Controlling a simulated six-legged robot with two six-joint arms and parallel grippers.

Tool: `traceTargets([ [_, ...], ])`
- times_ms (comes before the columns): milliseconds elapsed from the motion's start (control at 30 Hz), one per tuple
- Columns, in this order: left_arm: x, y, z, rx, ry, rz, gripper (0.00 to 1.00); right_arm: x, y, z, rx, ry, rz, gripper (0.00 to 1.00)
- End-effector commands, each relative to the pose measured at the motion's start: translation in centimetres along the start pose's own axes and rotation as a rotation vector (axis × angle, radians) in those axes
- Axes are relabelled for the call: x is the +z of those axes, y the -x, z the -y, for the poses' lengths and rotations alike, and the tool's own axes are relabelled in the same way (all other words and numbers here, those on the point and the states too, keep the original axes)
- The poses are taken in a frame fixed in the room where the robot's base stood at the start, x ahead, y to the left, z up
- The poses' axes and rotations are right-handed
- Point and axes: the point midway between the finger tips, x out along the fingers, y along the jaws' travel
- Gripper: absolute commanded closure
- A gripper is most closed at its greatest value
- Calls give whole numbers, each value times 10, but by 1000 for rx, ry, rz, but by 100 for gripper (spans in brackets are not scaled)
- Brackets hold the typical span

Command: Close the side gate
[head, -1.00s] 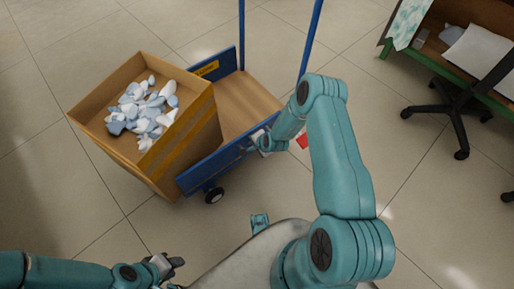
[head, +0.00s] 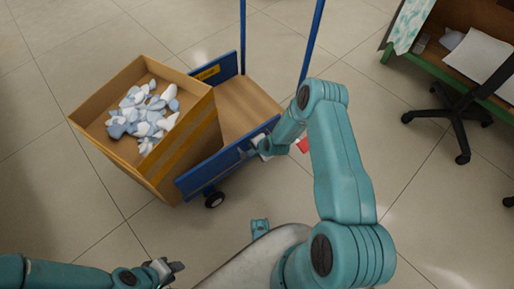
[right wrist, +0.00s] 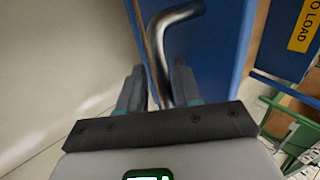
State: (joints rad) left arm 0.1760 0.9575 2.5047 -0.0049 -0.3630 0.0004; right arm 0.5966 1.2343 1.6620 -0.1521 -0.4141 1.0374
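The side gate looks to be the blue panel (head: 215,167) on the near side of a trolley, standing upright along its wooden deck (head: 245,105); I cannot tell whether it is fully shut. A bent metal bar (right wrist: 160,45) stands off a blue panel (right wrist: 215,50) in the right wrist view. My right gripper (right wrist: 160,85) has its two fingers on either side of this bar, with a gap visible on the left. In the head view it is at the panel's right end (head: 263,148), partly hidden by my arm. My left gripper (head: 175,268) is low at the left, away from the trolley.
A cardboard box (head: 165,165) with several white and blue-grey pieces (head: 145,112) sits on the trolley. Blue posts (head: 312,40) rise at its back. A yellow label (head: 207,72) marks the far blue panel. A desk (head: 460,65) and black chair (head: 455,110) stand right. Floor at left is clear.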

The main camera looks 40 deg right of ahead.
Motion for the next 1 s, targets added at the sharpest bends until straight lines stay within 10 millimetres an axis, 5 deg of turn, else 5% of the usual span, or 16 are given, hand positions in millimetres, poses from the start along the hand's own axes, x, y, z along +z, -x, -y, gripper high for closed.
traceTargets([
  [167,0,10,-4,0,0,0,64,0,22,4,-3,3,-1,62],
  [633,1,47,-17,0,0,0,64,-1,138,2,-1,0,-1,62],
  [1000,1,52,-19,0,0,0,64,0,164,0,0,0,0,62],
])
